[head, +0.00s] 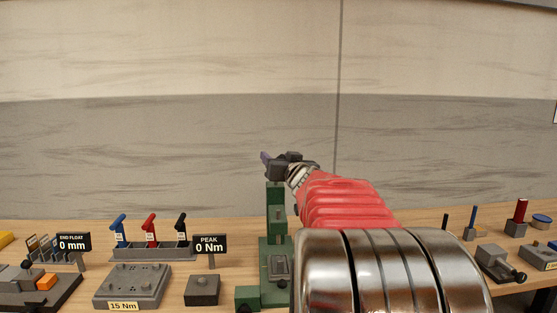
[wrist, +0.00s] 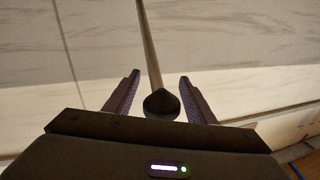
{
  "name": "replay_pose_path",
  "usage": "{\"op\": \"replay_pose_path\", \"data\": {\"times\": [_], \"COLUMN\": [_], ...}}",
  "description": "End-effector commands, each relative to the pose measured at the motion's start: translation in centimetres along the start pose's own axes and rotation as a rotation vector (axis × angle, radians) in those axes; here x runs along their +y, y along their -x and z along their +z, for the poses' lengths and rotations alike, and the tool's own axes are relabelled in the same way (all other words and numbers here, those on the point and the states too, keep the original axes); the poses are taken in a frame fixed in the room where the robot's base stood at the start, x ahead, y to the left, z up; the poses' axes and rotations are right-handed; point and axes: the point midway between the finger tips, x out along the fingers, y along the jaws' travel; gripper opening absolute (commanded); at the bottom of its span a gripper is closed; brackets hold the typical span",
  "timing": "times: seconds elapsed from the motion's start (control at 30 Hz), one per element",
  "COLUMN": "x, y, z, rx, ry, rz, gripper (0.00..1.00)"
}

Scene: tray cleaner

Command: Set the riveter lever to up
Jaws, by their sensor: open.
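The green riveter (head: 276,205) stands on the bench in the middle of the head view, partly hidden by my arm. My gripper (head: 268,159) is at the top of its column, with a purple finger showing at the left. In the wrist view, my gripper (wrist: 160,92) is open, one finger on each side of a grey rod (wrist: 149,45) with a dark rounded knob (wrist: 162,103), which looks like the riveter lever. The knob lies between the fingers, near the palm; I see no clear contact. The lever is not distinguishable in the head view, so its angle is unclear.
Left of the riveter are a dark grey block (head: 202,290), a grey 15 Nm plate (head: 132,285), a rack with blue, red and black levers (head: 150,252), and a PEAK sign (head: 209,244). Small fixtures (head: 497,262) stand at the right. The wall is behind.

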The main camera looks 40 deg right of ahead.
Motion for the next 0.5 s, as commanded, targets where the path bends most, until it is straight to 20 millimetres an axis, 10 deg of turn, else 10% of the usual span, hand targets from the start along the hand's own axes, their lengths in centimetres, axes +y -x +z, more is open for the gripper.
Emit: {"op": "replay_pose_path", "data": {"times": [0.5], "x": [-0.1], "y": [3.5], "z": [-0.1], "rx": [0.001], "ry": [0.002], "rz": [-0.001], "gripper": [0.50]}}
